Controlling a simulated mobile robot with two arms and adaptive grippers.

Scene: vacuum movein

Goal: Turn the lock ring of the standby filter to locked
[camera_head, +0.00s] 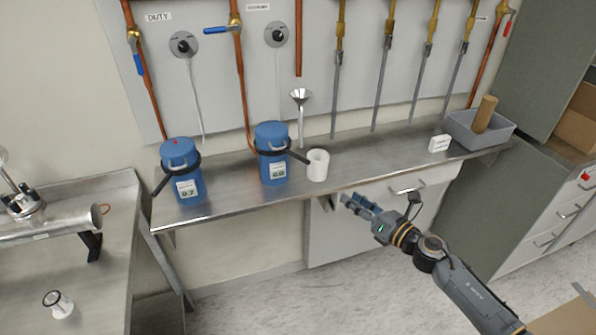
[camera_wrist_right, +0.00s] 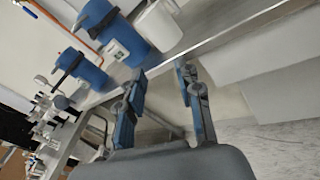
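Two blue filters stand on the steel shelf (camera_head: 235,181). The standby filter (camera_head: 272,143), on the right under the second label, has a black lock ring whose handle (camera_head: 300,157) points right, towards a white cup. The duty filter (camera_head: 180,156), on the left, has a black ring with its handle pointing down-left. In the right wrist view the standby filter appears to be the nearer one (camera_wrist_right: 116,32). My right gripper (camera_head: 347,201) is in front of and below the shelf edge, apart from the filter. Its fingers are spread and empty (camera_wrist_right: 162,72). My left gripper is not in view.
The white cup (camera_head: 318,166) stands close to the standby filter's handle. The shelf's middle is clear.

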